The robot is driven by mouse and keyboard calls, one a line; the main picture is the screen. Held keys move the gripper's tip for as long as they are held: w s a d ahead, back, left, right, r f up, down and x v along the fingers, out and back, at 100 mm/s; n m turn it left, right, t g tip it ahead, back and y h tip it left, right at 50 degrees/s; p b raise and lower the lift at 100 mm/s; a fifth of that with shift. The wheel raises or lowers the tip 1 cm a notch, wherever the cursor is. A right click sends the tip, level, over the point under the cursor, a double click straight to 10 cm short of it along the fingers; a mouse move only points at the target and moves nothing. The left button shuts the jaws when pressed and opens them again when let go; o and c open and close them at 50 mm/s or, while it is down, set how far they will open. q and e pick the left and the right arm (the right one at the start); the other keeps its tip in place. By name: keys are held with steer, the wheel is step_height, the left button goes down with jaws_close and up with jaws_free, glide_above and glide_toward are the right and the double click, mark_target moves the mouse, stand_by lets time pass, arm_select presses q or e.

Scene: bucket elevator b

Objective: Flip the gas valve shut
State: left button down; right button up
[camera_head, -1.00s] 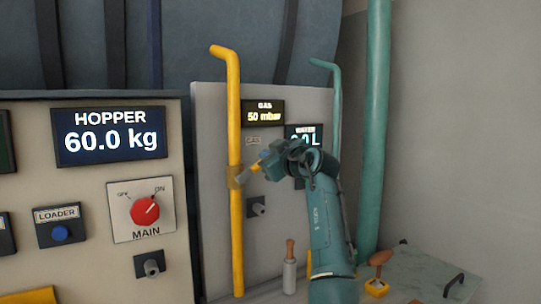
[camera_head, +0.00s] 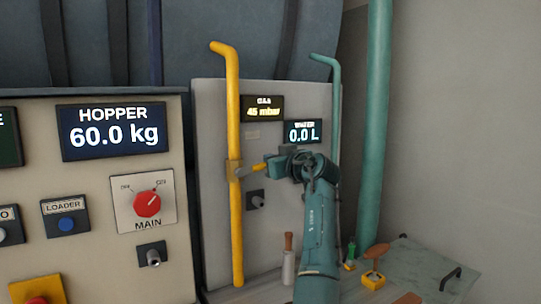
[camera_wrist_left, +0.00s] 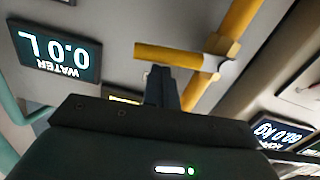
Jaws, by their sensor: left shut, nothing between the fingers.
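The gas valve is on the vertical yellow pipe (camera_head: 237,225) at the front of the grey panel. Its yellow lever (camera_head: 258,168) sticks out to the right, crosswise to the pipe and tilted slightly up. In the left wrist view the lever (camera_wrist_left: 165,54) runs from the pipe's grey joint (camera_wrist_left: 222,68). My left gripper (camera_head: 272,163) is at the lever's free end. Its shut, empty fingers (camera_wrist_left: 160,72) are right beside the handle; I cannot tell whether they touch. The gas display (camera_head: 262,109) reads 45 mbar. My right gripper is not in view.
The water display (camera_head: 304,132) reads 0.0 L, beside a green pipe (camera_head: 336,110). The hopper panel with a red MAIN knob (camera_head: 147,204) stands left. A bench (camera_head: 425,268) lies lower right.

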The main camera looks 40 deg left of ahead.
arm_select(q)
steer(key=shift+w+f+b, duration=0.2)
steer(key=shift+f+b, duration=0.15)
steer(key=shift+f, duration=0.25)
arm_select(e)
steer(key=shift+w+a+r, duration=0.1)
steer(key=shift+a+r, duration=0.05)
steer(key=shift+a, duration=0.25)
